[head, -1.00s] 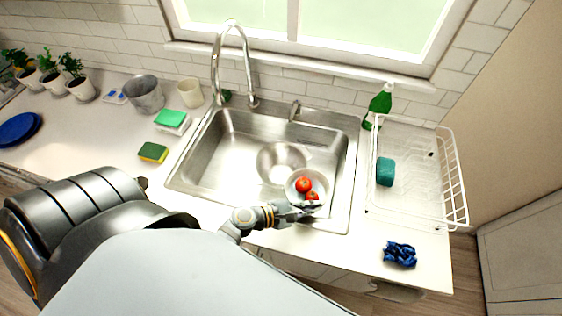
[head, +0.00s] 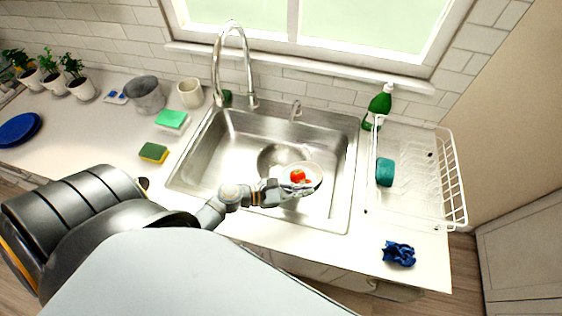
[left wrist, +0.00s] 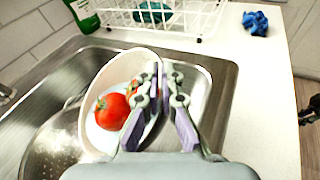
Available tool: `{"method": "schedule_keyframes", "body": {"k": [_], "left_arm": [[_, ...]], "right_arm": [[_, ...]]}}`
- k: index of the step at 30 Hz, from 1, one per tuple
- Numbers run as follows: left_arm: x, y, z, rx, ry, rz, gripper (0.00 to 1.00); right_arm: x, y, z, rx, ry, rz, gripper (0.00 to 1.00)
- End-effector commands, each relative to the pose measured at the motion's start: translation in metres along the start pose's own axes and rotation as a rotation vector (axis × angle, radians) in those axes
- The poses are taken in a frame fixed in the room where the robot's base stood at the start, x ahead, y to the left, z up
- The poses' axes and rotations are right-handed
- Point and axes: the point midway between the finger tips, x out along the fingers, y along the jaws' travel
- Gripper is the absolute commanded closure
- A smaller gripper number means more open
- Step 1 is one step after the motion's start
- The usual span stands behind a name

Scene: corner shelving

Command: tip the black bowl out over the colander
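The bowl in my grasp looks white, not black; it shows in the head view (head: 312,171) and the left wrist view (left wrist: 92,142). It is tilted, with red tomatoes (left wrist: 112,111) inside it. My left gripper (head: 300,188) is shut on the bowl's near rim; its two fingers (left wrist: 163,88) straddle the wall in the left wrist view. The metal colander (head: 270,158) with small holes sits in the sink, partly hidden behind the bowl; it also shows at the left of the wrist view (left wrist: 50,150). The bowl is above its right side. My right gripper is not in view.
The steel sink (head: 222,145) surrounds the colander, with a tall faucet (head: 215,75) behind. A white wire rack (head: 425,190) holding a teal sponge (head: 385,172) stands right. A blue cloth (head: 399,254) lies front right. A green bottle (head: 380,103) stands behind.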

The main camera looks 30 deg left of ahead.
Motion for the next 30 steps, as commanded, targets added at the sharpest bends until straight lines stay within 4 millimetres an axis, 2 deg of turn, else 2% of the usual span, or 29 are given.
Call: {"method": "schedule_keyframes", "body": {"k": [21,30], "left_arm": [[-0.010,0.023,0.012,-0.121,-0.049,-0.025,1.00],[-0.012,0.027,0.014,-0.142,-0.056,-0.028,1.00]], "right_arm": [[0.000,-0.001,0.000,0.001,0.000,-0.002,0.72],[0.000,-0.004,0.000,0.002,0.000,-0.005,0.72]]}}
